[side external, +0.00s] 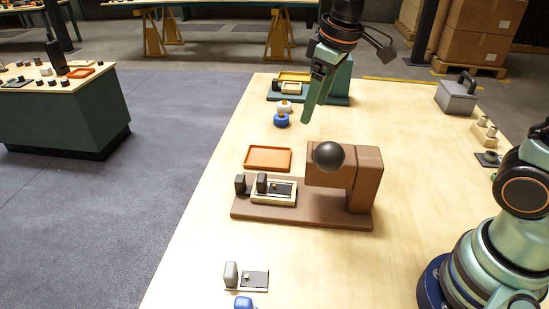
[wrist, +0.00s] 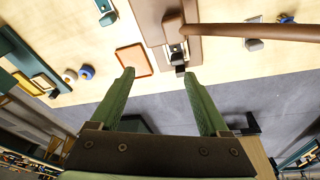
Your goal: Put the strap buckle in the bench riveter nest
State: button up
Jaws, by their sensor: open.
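The brown bench riveter (side external: 362,200) stands mid-table with a dark ball on its head; its brown body also shows at the top of the wrist view (wrist: 155,22). Its cream nest (side external: 273,201) sits on the left of the base. A dark upright block with a flat dark plate (side external: 282,188) lies in the nest, and another dark block stands just left of it. I cannot tell for sure whether this is the strap buckle. A similar grey piece with a flat plate (side external: 256,281) lies at the near edge. My gripper (side external: 317,113) is open and empty, above and behind the riveter.
An orange tray (side external: 268,158) lies behind the nest. Blue and white round parts (side external: 281,120) and a green fixture (side external: 335,92) are farther back. A grey handled box (side external: 457,98) stands at the back right. The table between riveter and front piece is clear.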

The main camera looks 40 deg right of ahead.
jog(key=s+d+m+t, duration=0.2)
jog(key=s+d+m, duration=0.2)
jog(key=s, duration=0.5)
jog(key=shift+s+d+m+t, duration=0.3)
jog(key=shift+s+d+t, duration=0.1)
jog(key=shift+d, duration=0.4)
